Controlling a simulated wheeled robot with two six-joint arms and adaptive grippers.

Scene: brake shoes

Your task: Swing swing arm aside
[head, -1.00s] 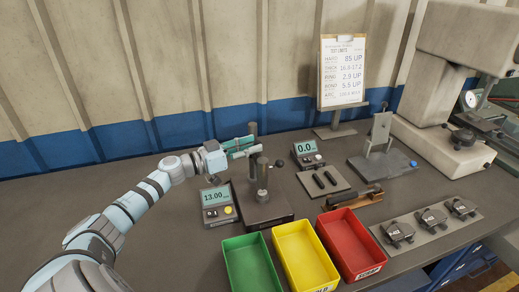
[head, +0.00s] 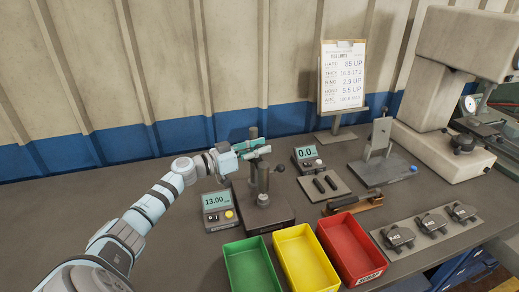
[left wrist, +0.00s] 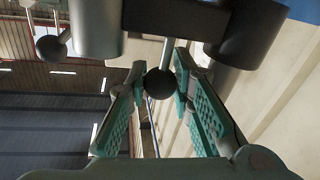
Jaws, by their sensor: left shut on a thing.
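A test stand (head: 264,213) with a dark base and upright posts stands on the bench. My left gripper (head: 262,147) is at the top of its posts, with teal fingers pointing right. In the left wrist view my left gripper (left wrist: 163,95) has its fingers on both sides of a black ball knob (left wrist: 159,82) on a thin rod and is shut on it. The rod meets a dark arm (left wrist: 175,16) with grey cylinders across the top of that view. A second ball knob (left wrist: 50,48) hangs at the left. The fingers partly hide the stand top in the head view. My right gripper is not in view.
A 13.00 readout (head: 217,209) stands close left of the stand. Green (head: 230,277), yellow (head: 283,236) and red (head: 329,227) bins sit in front. A second readout (head: 307,158) and a plate with black pads (head: 325,187) are at the right. The bench's left is clear.

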